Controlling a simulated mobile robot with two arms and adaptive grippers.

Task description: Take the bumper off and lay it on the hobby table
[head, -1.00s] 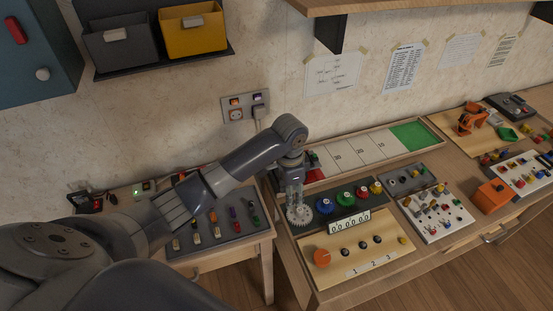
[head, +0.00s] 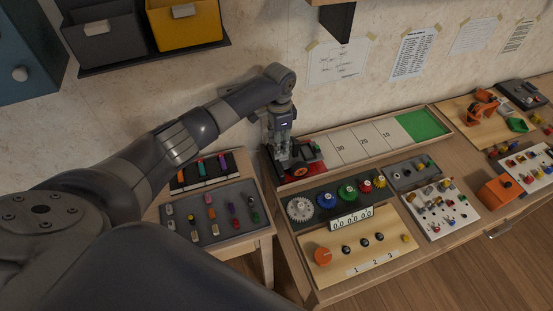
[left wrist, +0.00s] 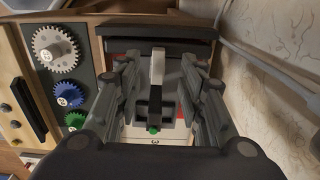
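My left gripper (head: 283,152) points down over the left end of the long numbered track (head: 350,152). In the left wrist view its two fingers (left wrist: 161,88) stand apart. A pale upright piece (left wrist: 157,66) and a dark piece with a green end (left wrist: 153,126) lie between them; I see no clear grip on either. In the head view a dark and red device (head: 301,171) sits beside and under the fingertips, partly hidden by them. I cannot tell which part is the bumper. My right gripper is not in view.
A panel with a white gear (head: 300,208) and coloured gears lies in front of the track. A wooden knob board (head: 345,262) is nearer. A lower side table (head: 262,235) at left holds a grey tray (head: 225,232) of small parts. The wall is close behind.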

